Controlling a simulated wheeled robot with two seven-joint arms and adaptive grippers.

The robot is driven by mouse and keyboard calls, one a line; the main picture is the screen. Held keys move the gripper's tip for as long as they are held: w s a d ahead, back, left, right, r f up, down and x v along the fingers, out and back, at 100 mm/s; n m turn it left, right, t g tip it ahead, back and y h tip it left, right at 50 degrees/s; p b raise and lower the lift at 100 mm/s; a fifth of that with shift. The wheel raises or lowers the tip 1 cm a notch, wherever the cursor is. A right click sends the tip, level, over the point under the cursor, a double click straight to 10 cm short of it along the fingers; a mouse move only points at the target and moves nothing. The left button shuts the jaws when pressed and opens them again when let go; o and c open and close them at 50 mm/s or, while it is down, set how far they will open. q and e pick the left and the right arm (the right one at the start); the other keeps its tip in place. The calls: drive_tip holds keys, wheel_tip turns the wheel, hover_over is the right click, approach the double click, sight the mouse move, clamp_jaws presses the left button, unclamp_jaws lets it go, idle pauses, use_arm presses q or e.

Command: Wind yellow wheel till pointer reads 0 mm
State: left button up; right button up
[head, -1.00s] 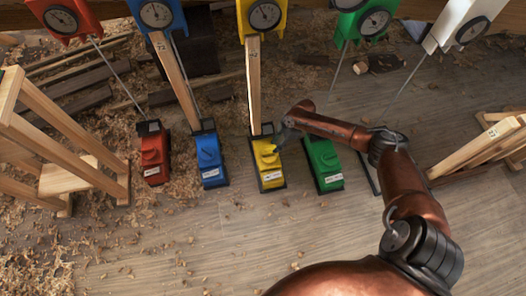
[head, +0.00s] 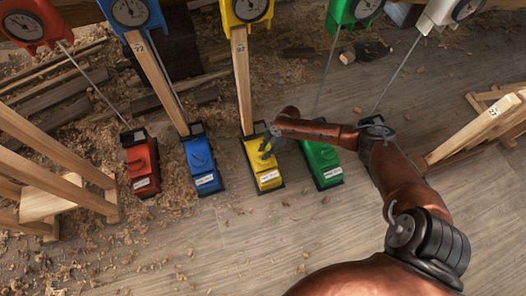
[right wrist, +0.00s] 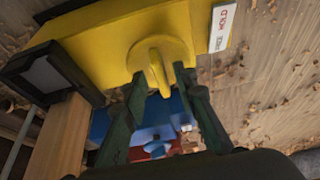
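The yellow box (head: 268,181) stands on the floor at the foot of a wooden post, and its round yellow wheel (right wrist: 140,51) with a raised grip bar shows in the right wrist view. My right gripper (head: 266,147) is over this box. In the right wrist view its two dark green fingers (right wrist: 160,76) stand apart, on either side of the bar's lower end; I cannot tell whether they touch it. The yellow dial (head: 248,7) is at the top of the post, cut by the frame edge, its pointer too small to read. My left gripper is out of view.
Red (head: 143,166), blue (head: 203,166) and green (head: 322,160) boxes stand beside the yellow one, close on both sides. A white label (right wrist: 222,27) reading FREE and HOLD is on the yellow box. Wooden trestles (head: 60,165) stand at left and right. Shavings lie about; the front floor is clear.

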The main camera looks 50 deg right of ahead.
drive_tip(key=shift+c, duration=0.7)
clamp_jaws()
drive_tip(key=shift+r, duration=0.15)
